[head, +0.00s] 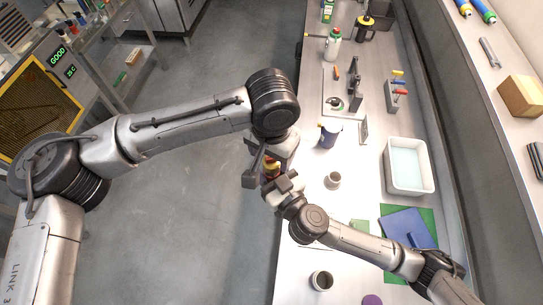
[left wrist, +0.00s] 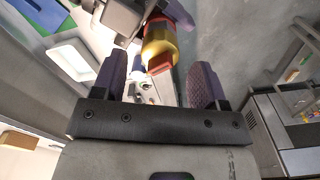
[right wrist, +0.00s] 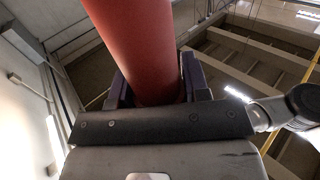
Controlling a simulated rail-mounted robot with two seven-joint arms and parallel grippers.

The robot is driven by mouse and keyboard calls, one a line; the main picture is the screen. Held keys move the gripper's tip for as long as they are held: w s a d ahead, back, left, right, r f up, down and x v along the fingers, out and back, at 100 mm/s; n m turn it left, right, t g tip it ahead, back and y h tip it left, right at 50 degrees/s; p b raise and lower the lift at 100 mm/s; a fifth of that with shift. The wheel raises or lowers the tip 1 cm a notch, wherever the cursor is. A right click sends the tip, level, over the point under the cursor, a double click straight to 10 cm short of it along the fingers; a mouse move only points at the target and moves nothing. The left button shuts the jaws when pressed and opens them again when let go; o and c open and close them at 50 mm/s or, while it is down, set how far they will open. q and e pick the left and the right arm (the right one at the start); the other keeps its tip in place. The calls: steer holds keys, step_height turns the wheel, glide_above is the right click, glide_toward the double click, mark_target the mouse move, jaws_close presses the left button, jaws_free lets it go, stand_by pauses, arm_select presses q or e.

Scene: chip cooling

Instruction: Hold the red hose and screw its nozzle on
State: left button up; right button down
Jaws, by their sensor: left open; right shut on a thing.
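The red hose (right wrist: 135,45) is a thick red tube in the right wrist view, held between the fingers of my right gripper (right wrist: 155,92). In the head view the right gripper (head: 279,186) is close below the left one. A yellow band with a red block-like end (left wrist: 160,45) shows in the left wrist view, beside the right gripper's fingers. It looks like the hose's nozzle end, and a bit of it shows in the head view (head: 271,169). My left gripper (left wrist: 161,75) is open, with its fingers either side of that end, apart from it. The joint between nozzle and hose is unclear.
The grippers meet at the bench's left edge, over the floor. On the bench are a white tub (head: 407,187), a dark blue mug (head: 328,135), small cups (head: 333,180) and a blue mat (head: 409,228). A white bottle (head: 332,44) stands farther back.

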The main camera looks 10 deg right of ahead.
arm_select(q)
steer(key=shift+r, duration=0.75)
steer(key=shift+c, duration=0.3)
steer(key=shift+r, duration=1.75)
steer(key=shift+f, duration=0.15)
steer(key=shift+f, duration=3.9)
steer(key=shift+c, duration=0.5)
